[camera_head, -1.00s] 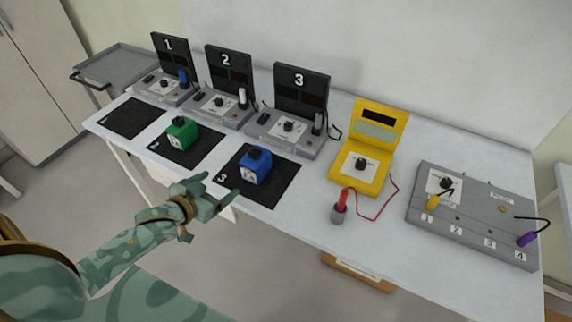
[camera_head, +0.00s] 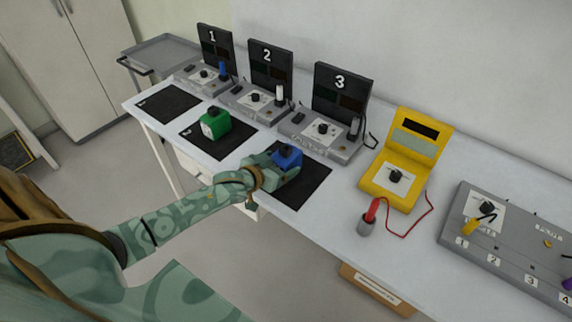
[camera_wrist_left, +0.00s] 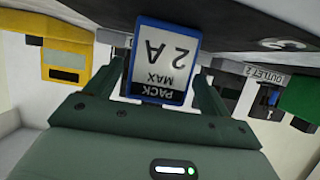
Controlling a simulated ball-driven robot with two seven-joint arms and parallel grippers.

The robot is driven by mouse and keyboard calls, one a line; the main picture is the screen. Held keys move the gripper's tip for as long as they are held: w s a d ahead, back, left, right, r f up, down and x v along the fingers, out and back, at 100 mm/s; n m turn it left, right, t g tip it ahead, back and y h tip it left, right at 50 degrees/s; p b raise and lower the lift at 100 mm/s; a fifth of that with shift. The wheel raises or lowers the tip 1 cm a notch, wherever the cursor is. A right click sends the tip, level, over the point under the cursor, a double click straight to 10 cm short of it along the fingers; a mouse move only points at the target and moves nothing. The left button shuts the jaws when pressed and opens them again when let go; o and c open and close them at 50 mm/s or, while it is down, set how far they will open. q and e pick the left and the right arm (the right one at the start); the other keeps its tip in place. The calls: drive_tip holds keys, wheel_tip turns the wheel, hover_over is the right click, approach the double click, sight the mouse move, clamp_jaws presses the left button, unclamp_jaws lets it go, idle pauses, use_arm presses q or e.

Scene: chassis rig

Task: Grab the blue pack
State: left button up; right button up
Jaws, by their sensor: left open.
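The blue pack (camera_head: 287,156) sits on the black mat numbered 3 (camera_head: 305,190), with a black knob on top. In the left wrist view the pack (camera_wrist_left: 160,62) shows its white label, upside down, reading "PACK MAX 2 A". My left gripper (camera_head: 280,168) is at the pack's near side, and its hand covers part of the pack. In the left wrist view the open fingers (camera_wrist_left: 160,88) stand to either side of the pack's label face. I cannot tell whether they touch it. My right gripper is not in view.
A green pack (camera_head: 214,123) sits on the mat to the left. Stations 1, 2 and 3 (camera_head: 335,100) stand behind the mats. A yellow meter (camera_head: 405,155) with a red probe (camera_head: 372,210) and a grey outlet panel (camera_head: 500,245) are to the right.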

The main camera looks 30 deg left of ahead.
sight(286, 161)
use_arm(q)
drive_tip(key=x, duration=0.3)
drive_tip(key=shift+w+d+f+b, duration=0.15)
drive_tip(key=shift+f+b, duration=0.05)
drive_tip(key=shift+b, duration=0.2)
drive_tip(key=shift+r, duration=0.1)
drive_tip(key=c, duration=1.5)
